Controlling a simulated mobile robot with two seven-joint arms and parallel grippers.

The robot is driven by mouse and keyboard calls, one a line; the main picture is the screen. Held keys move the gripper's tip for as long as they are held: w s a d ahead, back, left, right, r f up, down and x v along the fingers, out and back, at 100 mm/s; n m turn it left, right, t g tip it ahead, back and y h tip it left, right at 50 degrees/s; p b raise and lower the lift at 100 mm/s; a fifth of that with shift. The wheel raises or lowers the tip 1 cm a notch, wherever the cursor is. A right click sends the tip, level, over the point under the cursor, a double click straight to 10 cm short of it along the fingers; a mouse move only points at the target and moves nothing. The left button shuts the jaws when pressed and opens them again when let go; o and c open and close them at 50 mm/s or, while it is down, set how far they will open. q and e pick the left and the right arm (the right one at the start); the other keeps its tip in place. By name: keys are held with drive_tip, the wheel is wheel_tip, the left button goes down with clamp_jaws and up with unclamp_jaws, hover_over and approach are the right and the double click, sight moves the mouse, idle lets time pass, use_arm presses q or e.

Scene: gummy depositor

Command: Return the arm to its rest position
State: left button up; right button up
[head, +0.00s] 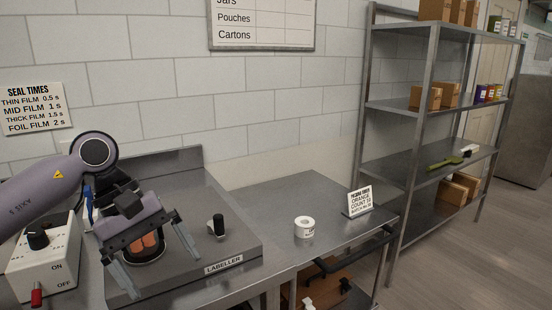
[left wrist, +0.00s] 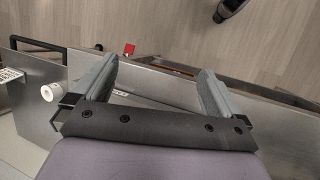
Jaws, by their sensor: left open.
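My left arm (head: 40,195) comes in from the left in the head view. Its gripper (head: 165,276) is open, pointing down over the labeller's steel top (head: 190,200). In the left wrist view the gripper (left wrist: 157,70) has its two fingers wide apart with nothing between them. Orange pieces (head: 150,243) in a round, dark-rimmed holder show behind the gripper in the head view. The gripper partly hides them, and I cannot tell whether it touches the holder. My right gripper is in neither view.
A control box (head: 50,262) with a black knob stands beside my left arm. A black-topped knob (head: 217,226) rises from the labeller. A white roll (head: 305,227) and a sign card (head: 360,201) stand on the steel table (head: 290,195). A metal shelf rack (head: 407,130) stands right.

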use_arm(q)
drive_tip(key=s+d+f+n+t+h, duration=0.1)
drive_tip(key=s+d+n+h, duration=0.2)
drive_tip(key=d+n+h, duration=0.5)
drive_tip(key=s+d+f+n+t+h, duration=0.1)
drive_tip(key=s+d+n+h, duration=0.1)
drive_tip(key=d+n+h, duration=0.65)
drive_tip(key=w+a+f+n+t+y, duration=0.1)
drive_tip(key=a+f+n+t+y, duration=0.4)
drive_tip(key=n, duration=0.6)
drive_tip(key=a+f+n+t+y, duration=0.25)
drive_tip(key=f+n+t, duration=0.3)
drive_tip(key=n, duration=0.65)
drive_tip(key=w+a+f+n+t+y, duration=0.1)
drive_tip(key=a+f+n+t+y, duration=0.35)
drive_tip(key=n, duration=0.65)
drive_tip(key=s+a+f+n+g+y, duration=0.2)
drive_tip(key=s+a+f+n+y, duration=0.1)
drive_tip(key=s+f+n, duration=0.3)
drive_tip(key=s+a+f+n+g+y, duration=0.3)
drive_tip(key=s+f+n, duration=0.4)
drive_tip(key=f, duration=0.4)
drive_tip(key=shift+s+a+y+p, duration=0.4)
drive_tip(key=shift+s+y, duration=0.25)
drive_tip(key=shift+s, duration=0.15)
